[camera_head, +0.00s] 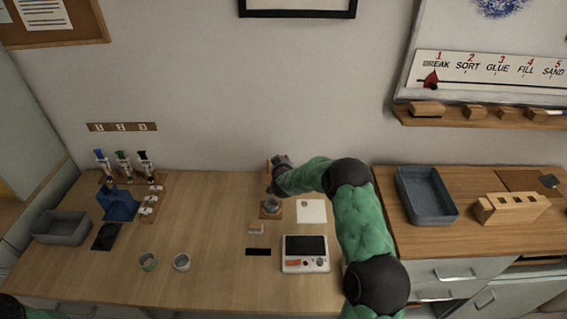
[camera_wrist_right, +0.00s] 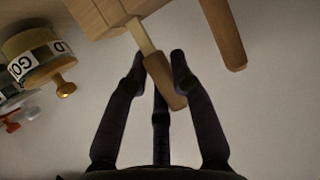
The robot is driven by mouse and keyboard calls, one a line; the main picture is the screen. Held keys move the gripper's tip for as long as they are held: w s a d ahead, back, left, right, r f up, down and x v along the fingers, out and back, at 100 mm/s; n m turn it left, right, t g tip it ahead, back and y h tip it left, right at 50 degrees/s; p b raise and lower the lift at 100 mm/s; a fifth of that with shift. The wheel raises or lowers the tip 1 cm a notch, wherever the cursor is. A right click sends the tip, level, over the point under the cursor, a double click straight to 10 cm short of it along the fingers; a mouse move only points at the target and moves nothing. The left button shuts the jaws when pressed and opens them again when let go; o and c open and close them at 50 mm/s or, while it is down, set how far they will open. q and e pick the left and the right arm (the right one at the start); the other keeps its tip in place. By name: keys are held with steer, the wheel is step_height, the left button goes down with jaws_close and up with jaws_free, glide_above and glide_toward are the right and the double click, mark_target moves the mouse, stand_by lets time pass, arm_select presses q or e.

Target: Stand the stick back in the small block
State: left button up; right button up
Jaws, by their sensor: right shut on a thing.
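My right gripper (camera_wrist_right: 160,75) is shut on the stick (camera_wrist_right: 166,82), holding its thicker brown end. The stick's pale, thinner part (camera_wrist_right: 146,40) runs up to a wooden block (camera_wrist_right: 98,14) at the top of the right wrist view. I cannot tell whether it sits in the block or only passes by it. In the head view my right gripper (camera_head: 276,178) is at the back of the table, close to the wall, with a small orange-brown piece (camera_head: 268,165) beside it. My left gripper is out of view.
A jar labelled "GOLD" (camera_wrist_right: 38,55) and a rounded wooden rod (camera_wrist_right: 224,35) flank the block in the wrist view. A white device (camera_head: 305,265), a white square (camera_head: 311,211) and two small cups stand nearby.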

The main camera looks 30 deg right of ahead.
steer(key=o, duration=0.9)
steer(key=shift+c, duration=0.2)
steer(key=shift+s, duration=0.1)
steer(key=p+v, duration=0.2)
steer(key=v, duration=0.3)
stand_by(0.5)
steer(key=v, duration=1.1)
steer(key=shift+s+a, duration=0.25)
steer(key=shift+s, duration=0.1)
steer(key=shift+r, duration=0.1)
